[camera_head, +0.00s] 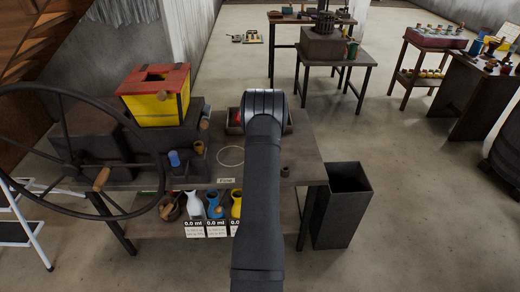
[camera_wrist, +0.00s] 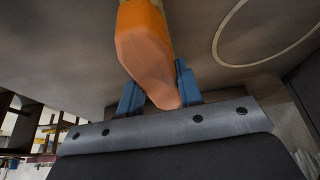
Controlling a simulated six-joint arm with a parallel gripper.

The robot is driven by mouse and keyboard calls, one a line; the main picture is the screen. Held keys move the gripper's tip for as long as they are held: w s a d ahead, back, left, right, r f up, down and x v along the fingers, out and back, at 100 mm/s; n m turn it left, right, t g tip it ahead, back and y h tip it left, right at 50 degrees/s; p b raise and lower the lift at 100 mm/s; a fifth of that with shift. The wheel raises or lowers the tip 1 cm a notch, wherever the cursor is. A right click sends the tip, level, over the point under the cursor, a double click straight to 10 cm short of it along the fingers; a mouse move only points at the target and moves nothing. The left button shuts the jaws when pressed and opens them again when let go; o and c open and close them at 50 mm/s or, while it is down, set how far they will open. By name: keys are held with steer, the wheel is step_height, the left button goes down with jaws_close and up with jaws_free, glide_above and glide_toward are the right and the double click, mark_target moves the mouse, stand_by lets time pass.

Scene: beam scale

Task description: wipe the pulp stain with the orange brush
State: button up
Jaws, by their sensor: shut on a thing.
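In the wrist view my gripper (camera_wrist: 159,88) has its two blue fingers on either side of the orange brush (camera_wrist: 143,30), shut on it. In the head view my own arm hides the gripper and the brush. I cannot make out a pulp stain in either view. A pale thin ring (camera_head: 231,156) lies on the table; a ring outline also shows in the wrist view (camera_wrist: 219,48).
The dark table (camera_head: 308,158) carries a yellow and red box (camera_head: 157,97), a blue cylinder (camera_head: 174,159) and a small brown cup (camera_head: 285,171). A large wheel (camera_head: 62,150) stands at left. Coloured vases (camera_head: 214,205) sit on the lower shelf. A dark bin (camera_head: 342,210) stands right.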

steer(key=shift+d, duration=4.25)
step_height(320, 180, up, 8)
steer(key=shift+r, duration=0.1)
